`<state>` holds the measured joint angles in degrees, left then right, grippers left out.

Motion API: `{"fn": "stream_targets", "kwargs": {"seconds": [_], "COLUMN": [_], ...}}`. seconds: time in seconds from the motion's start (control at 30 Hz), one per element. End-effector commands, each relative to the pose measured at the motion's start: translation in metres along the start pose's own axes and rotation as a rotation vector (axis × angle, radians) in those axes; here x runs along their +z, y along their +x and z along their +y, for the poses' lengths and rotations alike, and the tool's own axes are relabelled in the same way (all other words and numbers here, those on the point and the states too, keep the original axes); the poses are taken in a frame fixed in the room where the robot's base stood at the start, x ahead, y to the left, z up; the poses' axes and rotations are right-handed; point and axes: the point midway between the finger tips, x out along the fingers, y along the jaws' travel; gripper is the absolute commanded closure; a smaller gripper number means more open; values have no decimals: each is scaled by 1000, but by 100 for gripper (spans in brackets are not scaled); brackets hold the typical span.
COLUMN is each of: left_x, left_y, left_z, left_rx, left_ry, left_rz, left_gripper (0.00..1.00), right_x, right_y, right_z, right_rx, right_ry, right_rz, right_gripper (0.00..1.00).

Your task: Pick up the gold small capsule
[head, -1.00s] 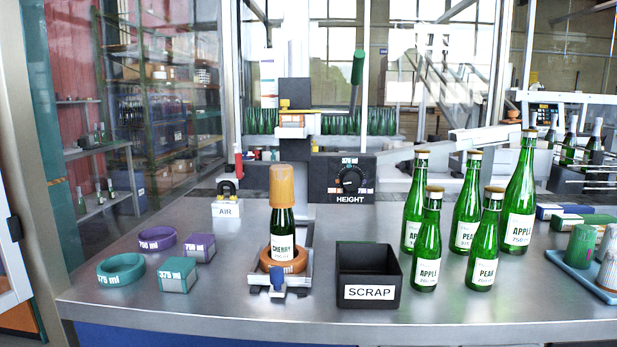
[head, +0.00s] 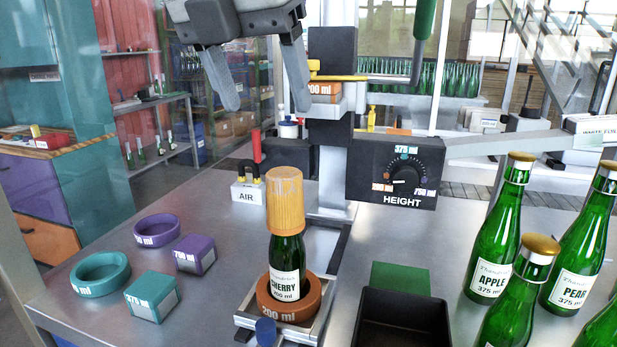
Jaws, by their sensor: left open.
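A gold capsule (head: 285,203) sits upright over the neck of the dark green CHERRY bottle (head: 287,262) near the middle of the head view. The bottle stands in an orange 200 ml ring (head: 305,303) on a metal slide. My left gripper (head: 270,106) comes in at the top of the view, above the capsule and apart from it in the picture. Its two dark fingers are spread and nothing is between them. My right gripper is not in view.
The HEIGHT dial box (head: 394,172) and its post stand behind the bottle. The black bin (head: 372,335) is at front right, with green APPLE (head: 496,243) and PEAR (head: 586,245) bottles farther right. Teal and purple rings and blocks lie left. The AIR stand (head: 246,192) is behind left.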

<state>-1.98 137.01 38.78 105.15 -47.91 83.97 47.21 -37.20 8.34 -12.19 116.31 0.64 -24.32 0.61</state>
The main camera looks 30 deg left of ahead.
Motion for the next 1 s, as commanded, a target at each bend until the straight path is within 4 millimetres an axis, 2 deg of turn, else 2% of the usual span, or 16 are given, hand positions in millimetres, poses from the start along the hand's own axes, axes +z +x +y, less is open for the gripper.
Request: {"fn": "stream_targets", "kwargs": {"seconds": [0.07, 0.13, 0.5, 0.6, 0.83, 1.0], "left_x": [-1, -2, -1, 0, 2, 6], "left_y": [-5, 0, 75, 89, 104, 128], "left_z": [-1, -1, 4, 5, 6, 10], "left_rx": [49, 65, 61, 61, 60, 59], "left_ry": [9, 11, 12, 10, 9, 9], "left_rz": [-14, -14, -10, -11, -12, -7], "left_gripper": [32, 32, 32, 32, 32, 32], "right_x": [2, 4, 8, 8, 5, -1], "right_y": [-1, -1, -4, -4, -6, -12], "right_z": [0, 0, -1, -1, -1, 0], "right_rx": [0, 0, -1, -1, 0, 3], "right_ry": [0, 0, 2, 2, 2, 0], "right_rz": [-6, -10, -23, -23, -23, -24], "right_gripper": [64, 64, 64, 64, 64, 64]}}
